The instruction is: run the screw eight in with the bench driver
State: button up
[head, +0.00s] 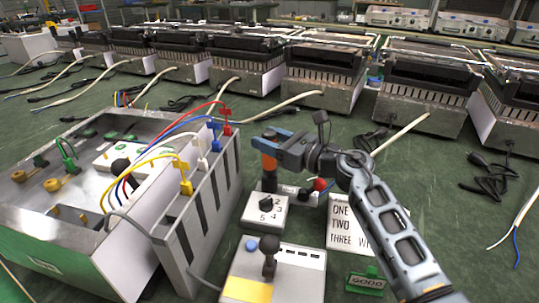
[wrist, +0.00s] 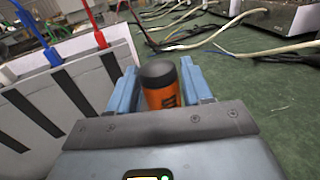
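An orange handle with a dark cap, which looks like the bench driver, stands upright between my gripper's blue fingers in the wrist view (wrist: 164,96). In the head view its orange part (head: 268,163) shows just below my gripper (head: 272,142). The fingers lie close on both sides of the handle; I cannot tell whether they press on it. Its lower end is hidden in the wrist view. An open metal unit (head: 30,222) with coloured leads, terminals and a slotted side panel (head: 212,195) stands at the left. I cannot make out screw eight.
A numbered dial box (head: 266,214), a lever box with a blue button (head: 300,262), a white lettered sign (head: 342,238) and a green GOOD sign (head: 366,281) stand in front. Heater units (head: 325,90) line the back, with loose cables (head: 400,133) on the green floor.

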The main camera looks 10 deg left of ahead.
grip_shut()
jog(key=shift+r, duration=0.1)
dwell(0.3)
